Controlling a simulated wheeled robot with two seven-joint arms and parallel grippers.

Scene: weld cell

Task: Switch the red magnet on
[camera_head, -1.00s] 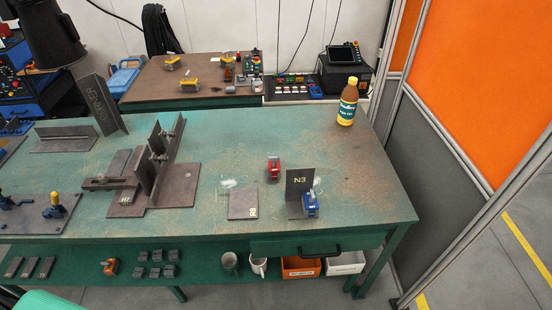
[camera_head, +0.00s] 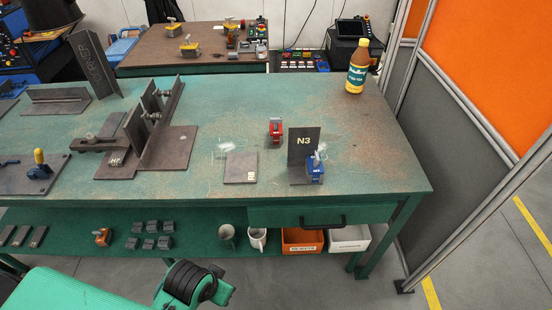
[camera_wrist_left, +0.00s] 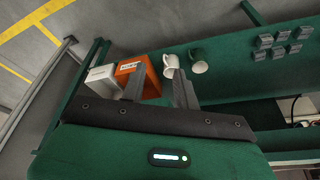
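The red magnet (camera_head: 275,130) stands on the green table, behind and left of the upright plate marked N3 (camera_head: 302,148). A blue magnet (camera_head: 315,170) stands at the plate's right foot. The red magnet's switch position is too small to tell. My left gripper (camera_wrist_left: 158,88) shows in the left wrist view with its two fingers apart and nothing between them. It faces the shelf under the table, away from the red magnet. In the head view my left arm comes in at the bottom left, its gripper out of frame. My right gripper is not in view.
A flat plate (camera_head: 240,168) lies left of the N3 plate. Welded steel parts (camera_head: 160,140) fill the table's left half. A yellow-capped bottle (camera_head: 357,70) stands at the back right. Mugs, an orange bin (camera_head: 302,240) and a white bin (camera_head: 348,238) sit on the lower shelf.

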